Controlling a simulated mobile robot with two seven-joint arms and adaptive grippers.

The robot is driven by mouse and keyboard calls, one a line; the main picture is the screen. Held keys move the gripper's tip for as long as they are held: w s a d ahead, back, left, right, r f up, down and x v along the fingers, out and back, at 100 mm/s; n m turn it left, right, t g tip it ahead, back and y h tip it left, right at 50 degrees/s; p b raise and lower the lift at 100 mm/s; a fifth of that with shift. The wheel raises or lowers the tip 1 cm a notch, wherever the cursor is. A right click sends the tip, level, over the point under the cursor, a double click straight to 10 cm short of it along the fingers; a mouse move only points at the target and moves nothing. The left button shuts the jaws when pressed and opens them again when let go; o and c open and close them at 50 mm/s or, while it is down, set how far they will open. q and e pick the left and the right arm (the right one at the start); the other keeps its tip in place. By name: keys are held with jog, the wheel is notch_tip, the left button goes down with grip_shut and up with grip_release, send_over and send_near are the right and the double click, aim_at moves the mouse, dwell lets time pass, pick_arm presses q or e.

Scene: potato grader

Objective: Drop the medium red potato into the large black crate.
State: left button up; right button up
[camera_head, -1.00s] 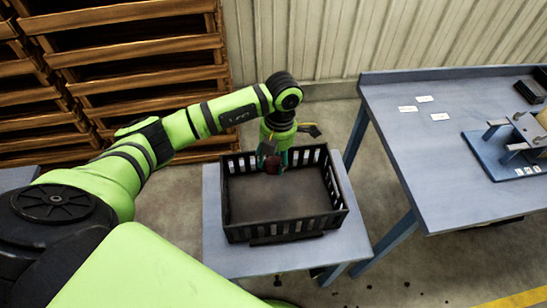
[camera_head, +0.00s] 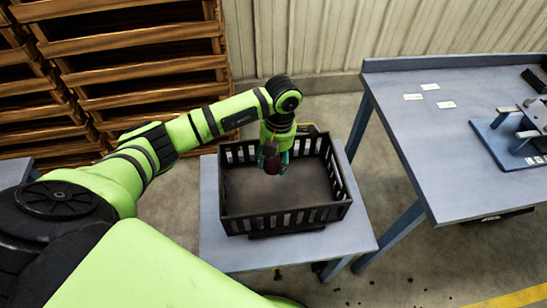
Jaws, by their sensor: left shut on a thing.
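The large black crate (camera_head: 285,220) stands on a small grey-blue table, and its visible floor is empty. My left gripper (camera_head: 272,165) points down over the back middle part of the crate, with its fingers at about rim level in the picture. It is shut on the dark red potato (camera_head: 271,165), which is partly hidden by the fingers. I cannot tell how far the potato is above the crate floor. My right gripper is not in view.
The small table (camera_head: 225,258) has bare room in front of the crate. A larger blue workbench (camera_head: 460,180) stands to the right, with white cards (camera_head: 413,97) and a blue-based fixture (camera_head: 505,150). Wooden pallet racks (camera_head: 130,75) stand behind my left arm.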

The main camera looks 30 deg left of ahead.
aim_at(277, 157)
pick_arm(q)
jog(key=o, duration=1.3)
jog(key=r, duration=0.4)
jog(key=w+r, duration=0.1)
jog(key=r, duration=0.7)
jog(key=shift+w+d, duration=0.2)
jog(key=shift+d, duration=0.05)
